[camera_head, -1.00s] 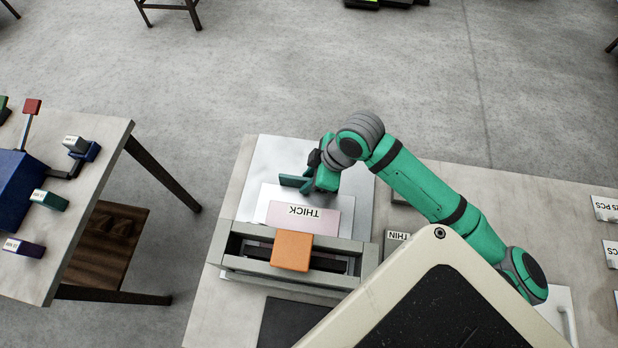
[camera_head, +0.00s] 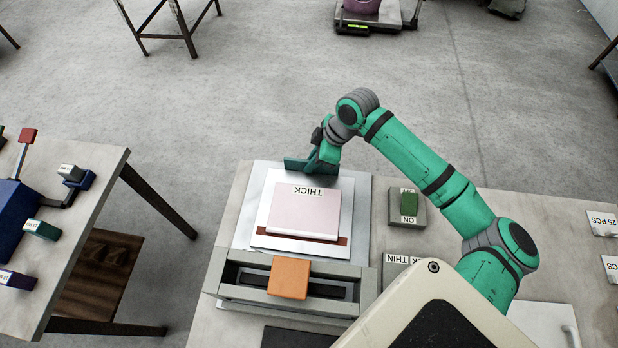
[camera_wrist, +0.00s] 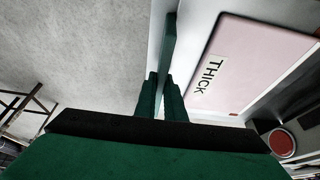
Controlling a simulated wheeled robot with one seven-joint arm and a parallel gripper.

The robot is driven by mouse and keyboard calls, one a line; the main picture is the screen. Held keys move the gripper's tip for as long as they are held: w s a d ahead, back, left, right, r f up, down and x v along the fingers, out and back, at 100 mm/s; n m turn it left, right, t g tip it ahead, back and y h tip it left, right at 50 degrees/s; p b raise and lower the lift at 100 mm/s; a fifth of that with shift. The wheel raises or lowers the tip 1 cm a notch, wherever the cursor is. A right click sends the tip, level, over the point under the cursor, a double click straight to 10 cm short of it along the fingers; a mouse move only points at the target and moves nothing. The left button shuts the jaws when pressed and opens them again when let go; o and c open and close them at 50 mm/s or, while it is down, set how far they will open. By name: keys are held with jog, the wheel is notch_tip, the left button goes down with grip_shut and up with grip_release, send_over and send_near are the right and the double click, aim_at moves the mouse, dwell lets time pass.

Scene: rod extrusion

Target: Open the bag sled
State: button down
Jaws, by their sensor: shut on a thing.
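The bag sled (camera_head: 348,206) is a white plate on a grey metal base. It carries a pink bag (camera_head: 303,213) labelled THICK, with a reddish-brown strip showing at its near edge. The sled's dark green handle (camera_head: 294,165) stands at its far end. My gripper (camera_head: 317,161) is shut on the handle. In the wrist view the fingers of my gripper (camera_wrist: 160,88) close on the handle bar (camera_wrist: 168,45), beside the pink bag (camera_wrist: 252,65). The fingers partly hide the grip.
A grey frame with an orange block (camera_head: 289,278) stands at the near end of the sled, clear of the bag. Another table (camera_head: 90,200) is at left; floor beyond the handle is free.

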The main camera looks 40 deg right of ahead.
jog(key=shift+w+d, duration=0.3)
jog(key=shift+d, duration=0.15)
jog(key=c, duration=1.8)
grip_release()
jog(key=shift+c, duration=0.2)
jog(key=shift+r, duration=0.1)
jog(key=v, duration=1)
jog(key=shift+s+r, duration=0.15)
jog(key=shift+r, duration=0.15)
